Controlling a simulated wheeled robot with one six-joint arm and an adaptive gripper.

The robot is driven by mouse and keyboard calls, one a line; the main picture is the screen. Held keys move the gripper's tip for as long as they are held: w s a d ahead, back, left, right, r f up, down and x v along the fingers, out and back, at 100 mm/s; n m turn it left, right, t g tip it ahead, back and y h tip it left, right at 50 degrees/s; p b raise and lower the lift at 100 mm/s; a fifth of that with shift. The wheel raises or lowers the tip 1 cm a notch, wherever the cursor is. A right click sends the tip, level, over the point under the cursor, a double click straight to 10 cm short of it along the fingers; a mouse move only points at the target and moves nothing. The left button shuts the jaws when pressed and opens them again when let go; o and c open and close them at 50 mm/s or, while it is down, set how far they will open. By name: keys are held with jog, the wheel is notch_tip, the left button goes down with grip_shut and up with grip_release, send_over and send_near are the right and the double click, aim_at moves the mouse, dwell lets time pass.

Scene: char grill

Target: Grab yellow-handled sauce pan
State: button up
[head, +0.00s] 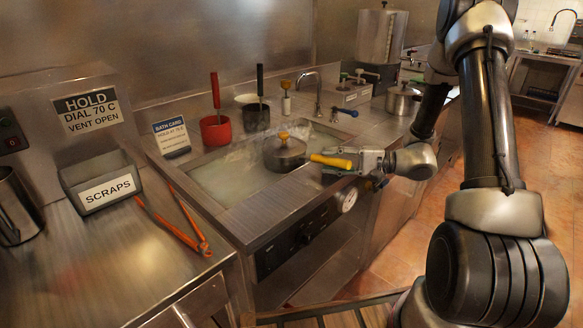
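The sauce pan (284,157) is a grey lidded pot with a yellow knob on top. It sits in the water bath (222,196), toward the bath's right side. Its yellow handle (328,160) points right, over the bath's rim. My gripper (344,162) comes in from the right and is at the outer end of the handle, with grey finger parts above and below it. The handle end lies at or between the fingers. I cannot tell whether they press on it. The far side of the gripper is hidden.
A red pot (216,132) and a dark-handled pot (256,116) stand behind the bath, near a faucet (318,96). Orange-handled tongs (177,224) and a scraps bin (98,182) are on the left counter. A lidded pot (403,101) stands at back right.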

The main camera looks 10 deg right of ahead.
jog(key=shift+x, duration=1.35)
grip_shut()
jog(key=shift+r, duration=0.2)
